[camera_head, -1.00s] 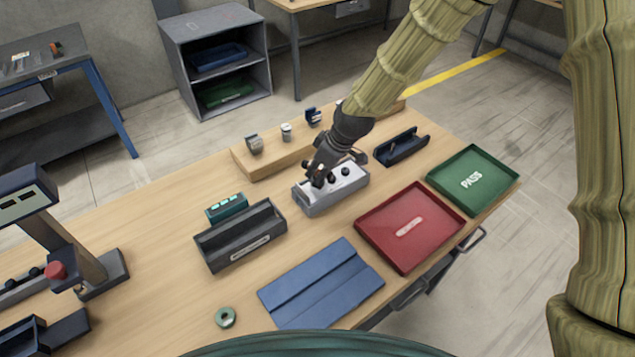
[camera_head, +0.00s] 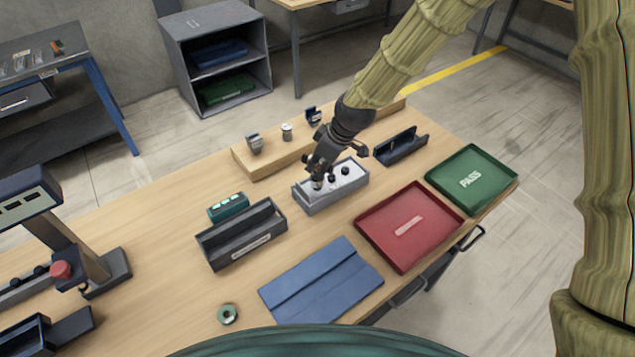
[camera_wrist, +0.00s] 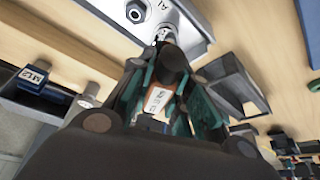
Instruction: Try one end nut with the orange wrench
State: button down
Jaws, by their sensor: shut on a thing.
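My gripper (camera_head: 317,173) is over the left end of the grey fixture block (camera_head: 326,206) in the head view. In the wrist view its teal-padded fingers (camera_wrist: 165,95) are closed on the orange wrench (camera_wrist: 157,100), whose orange body with a white label shows between them. The wrench's dark shaft and silver tip (camera_wrist: 165,35) point at the end of the block's light top plate. The tip seems at or just over the end nut there; contact cannot be told. Another nut (camera_wrist: 137,10) stands farther along the plate. Dark round tops (camera_head: 345,171) show on the block in the head view.
A black trough (camera_head: 240,250) and a teal device (camera_head: 228,207) stand left of the block. A red tray (camera_head: 366,235) and a green PASS tray (camera_head: 440,186) lie to the right. A blue mat (camera_head: 320,285) and a green ring (camera_head: 227,313) lie in front. A wooden rack (camera_head: 250,172) is behind.

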jog(key=shift+r+p, duration=0.8)
jog(key=shift+r, duration=0.7)
